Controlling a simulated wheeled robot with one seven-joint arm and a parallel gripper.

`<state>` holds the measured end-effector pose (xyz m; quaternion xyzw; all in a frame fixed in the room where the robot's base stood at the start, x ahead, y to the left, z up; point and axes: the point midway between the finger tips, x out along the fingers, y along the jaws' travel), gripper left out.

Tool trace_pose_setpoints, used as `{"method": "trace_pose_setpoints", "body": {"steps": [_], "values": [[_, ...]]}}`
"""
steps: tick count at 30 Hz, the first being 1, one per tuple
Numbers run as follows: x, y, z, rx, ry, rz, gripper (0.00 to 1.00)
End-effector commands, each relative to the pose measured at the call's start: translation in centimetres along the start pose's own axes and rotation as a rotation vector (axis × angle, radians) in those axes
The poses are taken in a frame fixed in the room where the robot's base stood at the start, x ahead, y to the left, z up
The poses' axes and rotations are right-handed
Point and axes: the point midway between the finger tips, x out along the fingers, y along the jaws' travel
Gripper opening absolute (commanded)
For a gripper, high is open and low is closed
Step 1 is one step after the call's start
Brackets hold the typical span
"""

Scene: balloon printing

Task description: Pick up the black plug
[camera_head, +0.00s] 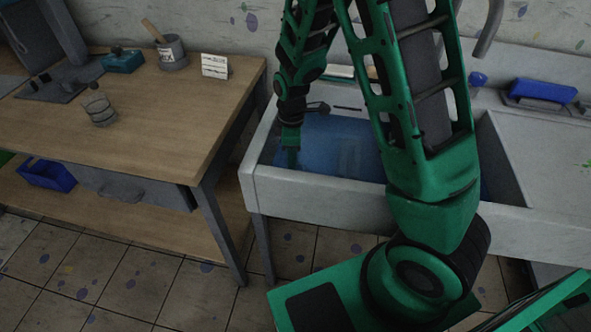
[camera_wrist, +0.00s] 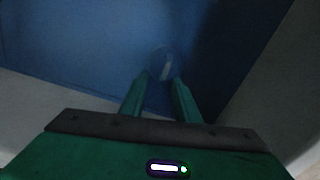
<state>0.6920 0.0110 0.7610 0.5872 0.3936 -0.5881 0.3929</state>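My gripper (camera_wrist: 161,78) reaches down into the blue-filled sink basin (camera_wrist: 75,50). Its two green fingers stand apart with a gap between their tips. A small pale, blurred shape (camera_wrist: 166,64) shows just beyond and between the fingertips; I cannot tell whether it is the plug or a part of the drain. In the head view my gripper (camera_head: 291,160) is low at the left end of the sink (camera_head: 250,180), its tips at the blue water (camera_head: 335,147). I cannot make out a black plug in either view.
The sink's walls stand close around my gripper. My arm hides part of the basin. A blue brush-like block (camera_head: 543,91) sits at the sink's back right. A wooden table (camera_head: 165,125) at left holds a glass jar (camera_head: 99,108), a grey pot (camera_head: 171,52) and a white card (camera_head: 215,66).

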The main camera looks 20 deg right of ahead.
Motion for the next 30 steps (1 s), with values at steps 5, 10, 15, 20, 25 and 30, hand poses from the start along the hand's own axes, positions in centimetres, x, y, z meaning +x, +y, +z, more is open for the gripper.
{"method": "trace_pose_setpoints", "body": {"steps": [5,10,15,20,25,30], "values": [[0.85,-0.03,0.03,0.0,0.0,-0.001,0.29],[0.84,-0.02,0.02,0.0,0.0,0.0,0.29],[0.84,-0.02,0.03,0.001,0.0,0.0,0.0],[0.84,-0.03,0.03,0.001,0.0,-0.001,0.0],[0.83,-0.03,0.02,0.0,0.0,-0.001,0.0],[0.13,0.03,-0.04,0.0,0.002,0.001,0.0]]}}
